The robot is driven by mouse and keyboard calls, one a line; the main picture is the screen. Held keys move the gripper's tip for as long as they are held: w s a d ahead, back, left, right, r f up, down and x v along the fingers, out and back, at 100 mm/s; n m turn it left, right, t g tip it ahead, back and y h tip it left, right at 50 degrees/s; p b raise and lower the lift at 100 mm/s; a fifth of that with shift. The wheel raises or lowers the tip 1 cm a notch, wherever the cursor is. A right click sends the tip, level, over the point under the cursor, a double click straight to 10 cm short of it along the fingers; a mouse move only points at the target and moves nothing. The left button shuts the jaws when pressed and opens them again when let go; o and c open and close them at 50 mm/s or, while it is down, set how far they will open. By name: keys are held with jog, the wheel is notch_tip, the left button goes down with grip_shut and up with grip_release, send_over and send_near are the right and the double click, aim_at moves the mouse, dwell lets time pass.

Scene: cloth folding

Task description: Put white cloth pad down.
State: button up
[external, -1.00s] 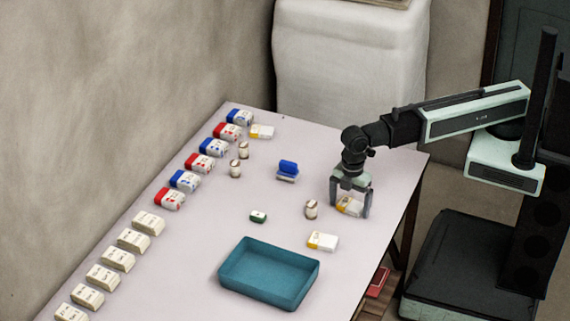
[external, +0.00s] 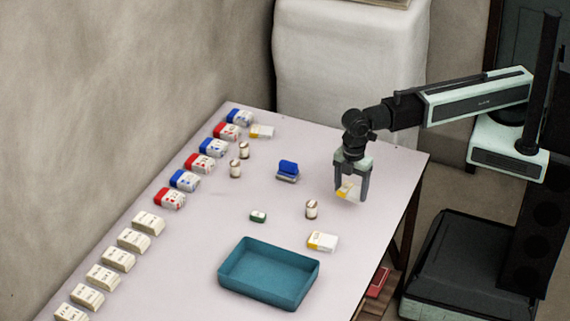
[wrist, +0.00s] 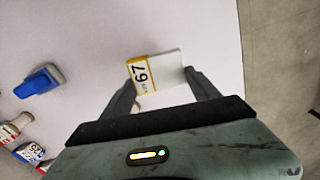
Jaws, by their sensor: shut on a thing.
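My gripper (external: 350,194) is shut on a small white block with a yellow printed band (external: 346,189) and holds it a little above the table near its right side. In the wrist view the block (wrist: 168,70) sits between the two fingers, with its yellow side marked "67" facing left. Nothing in view looks plainly like cloth, so I cannot tell whether this block is the white cloth pad. A similar white and yellow block (external: 323,241) lies on the table, and another (external: 262,131) lies at the back.
A teal tray (external: 268,290) stands empty at the front of the table (external: 205,240). A small jar (external: 311,209), a green item (external: 258,216) and a blue-topped item (external: 288,172) stand nearby. Several boxes line the left edge. The table's right edge is close to my gripper.

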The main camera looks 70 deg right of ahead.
aim_at(351, 192)
notch_tip(351, 192, up, 5)
jog(key=p, duration=0.2)
jog(key=shift+f+p, duration=0.2)
jog(key=shift+p, duration=0.2)
jog(key=shift+f, duration=0.15)
